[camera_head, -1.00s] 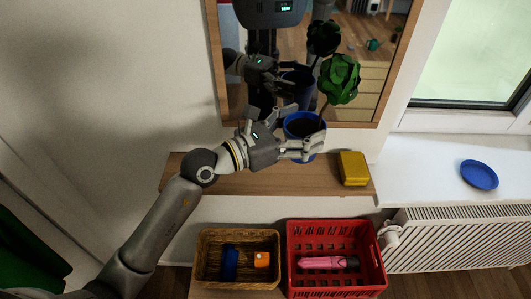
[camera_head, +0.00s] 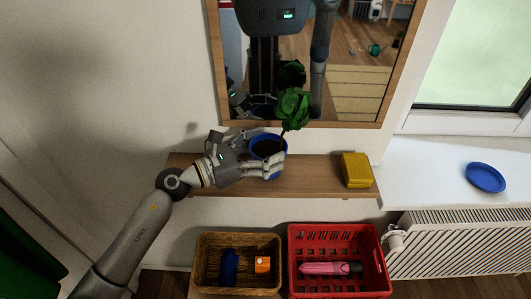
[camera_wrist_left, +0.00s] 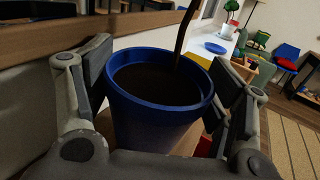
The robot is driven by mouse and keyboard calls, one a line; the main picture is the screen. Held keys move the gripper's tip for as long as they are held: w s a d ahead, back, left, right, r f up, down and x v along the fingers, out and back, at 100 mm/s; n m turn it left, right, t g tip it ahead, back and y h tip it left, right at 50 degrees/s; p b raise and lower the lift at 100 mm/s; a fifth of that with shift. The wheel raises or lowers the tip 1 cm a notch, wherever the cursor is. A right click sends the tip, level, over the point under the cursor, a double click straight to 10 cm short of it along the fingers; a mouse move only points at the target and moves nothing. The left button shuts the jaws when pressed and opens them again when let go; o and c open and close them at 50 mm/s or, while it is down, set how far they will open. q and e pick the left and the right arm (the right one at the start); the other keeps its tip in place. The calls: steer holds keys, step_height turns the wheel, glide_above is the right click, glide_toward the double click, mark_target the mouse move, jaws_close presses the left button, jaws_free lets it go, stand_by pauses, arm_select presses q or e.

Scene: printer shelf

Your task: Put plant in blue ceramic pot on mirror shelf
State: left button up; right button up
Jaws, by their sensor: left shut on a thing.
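The plant in the blue ceramic pot (camera_head: 268,147) is in my left gripper (camera_head: 262,157), which is shut around the pot's sides. The plant's green leaves (camera_head: 294,107) rise up and to the right of the pot. The pot is upright at the mirror shelf (camera_head: 315,178), a wooden board below the mirror. I cannot tell whether its base touches the board. In the left wrist view, the pot (camera_wrist_left: 158,98) with dark soil sits between the two fingers of my left gripper (camera_wrist_left: 160,110). My right gripper does not show directly.
A yellow box (camera_head: 356,170) stands at the shelf's right end. The mirror (camera_head: 391,75) hangs close behind the plant. A wicker basket (camera_head: 237,284) and a red crate (camera_head: 337,284) are below. A blue plate (camera_head: 485,177) lies on the windowsill. The shelf between pot and box is clear.

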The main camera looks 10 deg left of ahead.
arm_select(q)
steer(key=shift+f, duration=0.45)
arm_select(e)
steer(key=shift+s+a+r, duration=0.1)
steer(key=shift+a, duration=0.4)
arm_select(q)
steer(key=shift+f, duration=0.15)
steer(key=o, duration=1.4)
steer(key=shift+f, duration=0.25)
steer(key=o, duration=0.5)
steer(key=shift+r, duration=0.1)
steer(key=shift+c, duration=0.2)
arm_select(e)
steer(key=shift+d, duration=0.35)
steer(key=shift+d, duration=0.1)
arm_select(q)
steer(key=shift+r, duration=0.1)
